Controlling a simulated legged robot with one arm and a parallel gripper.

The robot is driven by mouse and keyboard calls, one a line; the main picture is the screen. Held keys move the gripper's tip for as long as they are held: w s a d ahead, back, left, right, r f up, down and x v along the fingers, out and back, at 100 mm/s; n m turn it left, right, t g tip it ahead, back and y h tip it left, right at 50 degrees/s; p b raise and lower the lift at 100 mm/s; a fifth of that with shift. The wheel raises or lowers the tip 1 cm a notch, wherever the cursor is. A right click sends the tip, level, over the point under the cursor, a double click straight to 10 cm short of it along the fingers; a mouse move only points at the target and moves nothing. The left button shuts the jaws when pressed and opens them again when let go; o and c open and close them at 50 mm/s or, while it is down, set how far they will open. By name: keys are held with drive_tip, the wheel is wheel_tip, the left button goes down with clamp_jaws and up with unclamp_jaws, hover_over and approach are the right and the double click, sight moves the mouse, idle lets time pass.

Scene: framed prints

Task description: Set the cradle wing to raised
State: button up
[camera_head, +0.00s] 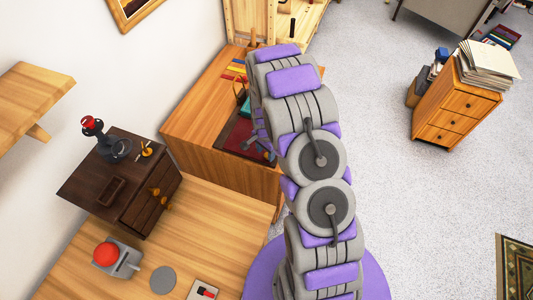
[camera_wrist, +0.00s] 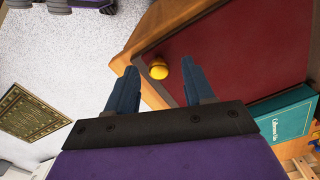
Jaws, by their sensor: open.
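In the wrist view a dark red panel (camera_wrist: 240,50) in a wooden frame lies on the desk; I take it for the cradle wing, though no label shows this. A round yellow knob (camera_wrist: 159,69) sits near its edge. My gripper (camera_wrist: 158,76) is open, and the knob appears between its two dark blue fingertips in the picture. I cannot tell whether they touch it. In the head view the dark red panel (camera_head: 238,136) shows on the wooden desk, partly hidden by my arm, which also hides most of my gripper. The panel's tilt is unclear.
A teal book (camera_wrist: 288,122) lies beside the red panel. In the head view a dark wooden drawer box (camera_head: 125,190) and a grey device with a red ball (camera_head: 107,255) stand on the near bench. A drawer cabinet (camera_head: 455,105) stands right; open carpet lies between.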

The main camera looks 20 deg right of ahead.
drive_tip(key=shift+a+f, duration=0.15)
drive_tip(key=shift+f, duration=0.45)
drive_tip(key=shift+d+f, duration=0.1)
drive_tip(key=shift+d, duration=0.55)
drive_tip(key=shift+c, duration=0.4)
drive_tip(key=shift+a, duration=0.4)
drive_tip(key=c, duration=0.6)
clamp_jaws()
